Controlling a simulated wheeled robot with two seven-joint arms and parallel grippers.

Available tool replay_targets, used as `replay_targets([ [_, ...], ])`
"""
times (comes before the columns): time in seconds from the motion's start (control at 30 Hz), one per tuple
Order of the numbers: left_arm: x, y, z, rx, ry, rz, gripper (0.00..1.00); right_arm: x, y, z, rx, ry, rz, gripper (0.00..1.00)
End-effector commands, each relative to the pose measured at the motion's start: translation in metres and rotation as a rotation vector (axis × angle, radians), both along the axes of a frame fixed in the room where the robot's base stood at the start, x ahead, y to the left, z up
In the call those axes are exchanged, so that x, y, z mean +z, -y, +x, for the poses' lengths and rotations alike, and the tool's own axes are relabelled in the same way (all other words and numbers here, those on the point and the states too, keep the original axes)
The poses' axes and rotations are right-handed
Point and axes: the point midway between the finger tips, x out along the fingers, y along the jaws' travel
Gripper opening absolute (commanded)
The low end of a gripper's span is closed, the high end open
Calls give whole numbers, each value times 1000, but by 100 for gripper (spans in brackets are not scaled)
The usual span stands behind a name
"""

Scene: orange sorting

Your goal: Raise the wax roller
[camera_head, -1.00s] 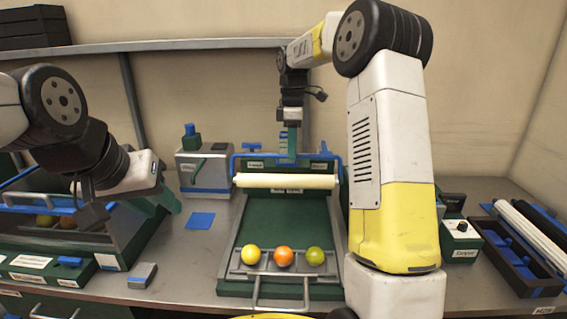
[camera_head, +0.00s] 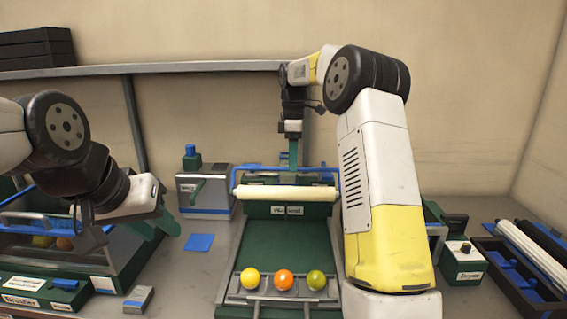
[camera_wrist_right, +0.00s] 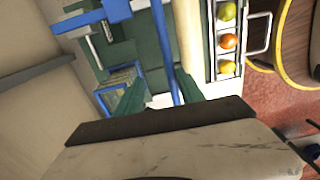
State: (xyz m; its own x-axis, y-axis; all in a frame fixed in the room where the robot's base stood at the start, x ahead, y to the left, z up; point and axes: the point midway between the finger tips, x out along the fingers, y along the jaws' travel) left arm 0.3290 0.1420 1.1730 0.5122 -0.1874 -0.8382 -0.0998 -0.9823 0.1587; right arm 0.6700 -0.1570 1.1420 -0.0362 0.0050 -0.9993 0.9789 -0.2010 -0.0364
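The wax roller (camera_head: 287,192) is a cream cylinder lying crosswise in a blue frame (camera_head: 233,177) at the back of the green wax unit (camera_head: 262,234). My right gripper (camera_head: 293,155) points down at the middle of the frame's top bar. In the right wrist view, its two green fingers (camera_wrist_right: 160,95) stand apart, with the blue bar (camera_wrist_right: 165,45) passing between them; a clear grip is not visible. My left gripper (camera_head: 158,222) hangs over the table left of the unit, beside the left machine. Its finger opening is unclear.
A yellow, an orange and a green fruit (camera_head: 284,279) sit in a row at the unit's front. A grey box (camera_head: 205,190) stands at back left, a blue pad (camera_head: 199,242) before it. A control box (camera_head: 462,262) and dark tray (camera_head: 518,262) lie right.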

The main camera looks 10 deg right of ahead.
Motion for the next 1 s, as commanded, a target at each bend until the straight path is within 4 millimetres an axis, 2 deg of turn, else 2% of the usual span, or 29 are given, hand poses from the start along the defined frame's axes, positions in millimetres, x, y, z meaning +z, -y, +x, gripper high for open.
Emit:
replay_targets([
  [0.37, 0, 0, 0, 0, 0, 0, 34, 3, 0, 1, 0, 4, 1, 34],
  [0.47, 0, 0, 0, 0, 0, 0, 34, 12, -1, 2, 0, 5, 1, 34],
  [0.7, 0, 0, 0, 0, 0, 0, 34, 54, 0, 3, 0, 5, 1, 34],
  [0.8, 0, 0, 0, 0, 0, 0, 34, 66, 0, 4, -1, 4, 1, 34],
  [1.0, 0, 0, 0, 0, 0, 0, 34, 78, 0, 3, 0, 0, 0, 34],
])
